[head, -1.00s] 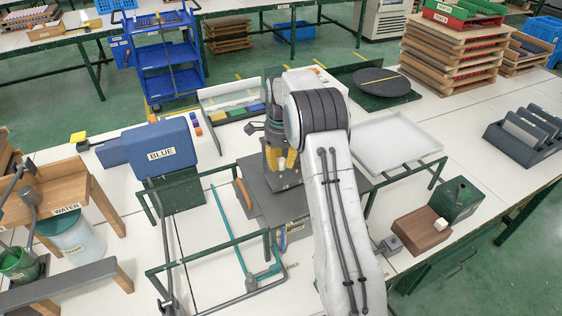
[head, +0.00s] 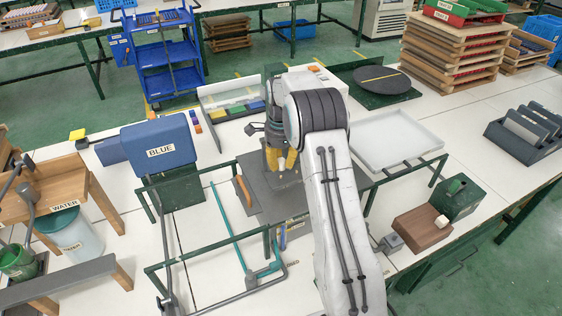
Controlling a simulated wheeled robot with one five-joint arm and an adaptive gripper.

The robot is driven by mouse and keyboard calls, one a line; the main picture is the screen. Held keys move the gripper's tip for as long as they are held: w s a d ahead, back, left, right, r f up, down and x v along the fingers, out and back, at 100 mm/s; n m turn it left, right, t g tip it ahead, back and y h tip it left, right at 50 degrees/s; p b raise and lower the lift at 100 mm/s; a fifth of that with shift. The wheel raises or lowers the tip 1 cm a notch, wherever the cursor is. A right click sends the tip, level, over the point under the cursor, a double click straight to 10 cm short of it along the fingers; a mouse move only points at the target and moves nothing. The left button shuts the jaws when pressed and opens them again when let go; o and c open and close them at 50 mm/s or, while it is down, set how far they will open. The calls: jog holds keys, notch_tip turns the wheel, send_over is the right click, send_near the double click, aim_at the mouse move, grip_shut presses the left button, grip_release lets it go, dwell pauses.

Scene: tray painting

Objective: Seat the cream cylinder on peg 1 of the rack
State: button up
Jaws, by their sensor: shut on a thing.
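My gripper (head: 282,160) points down near the middle of the bench, with its yellow fingers low over a dark grey plate (head: 258,203). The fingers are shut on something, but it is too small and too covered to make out. I cannot tell the cream cylinder for certain. A small cream piece (head: 441,222) sits on a brown block (head: 422,232) at the right, well apart from my gripper, and its shape is unclear. I cannot make out peg 1 or a numbered rack. My arm hides part of the bench.
A blue BLUE-labelled box (head: 158,145) stands left of the gripper. Green rails (head: 205,252) run in front of it. A white tray (head: 398,140) lies to the right, and a round dark disc (head: 382,80) is behind. A slotted dark holder (head: 525,135) stands far right.

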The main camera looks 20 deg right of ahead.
aim_at(280, 175)
jog(key=shift+f+b, duration=0.35)
jog(key=shift+f, duration=0.4)
jog(key=shift+s+a+f+b, duration=0.1)
jog(key=shift+s+f+b, duration=0.15)
jog(key=shift+f+b, duration=0.55)
dwell(0.7)
jog(key=shift+w+f, duration=0.3)
jog(key=shift+o, duration=0.2)
jog(key=shift+f, duration=0.45)
dwell(0.5)
jog(key=shift+f, duration=0.1)
jog(key=shift+w, duration=0.15)
jog(key=shift+c, duration=0.5)
jog(key=o, duration=1.6)
jog(key=shift+c, duration=0.2)
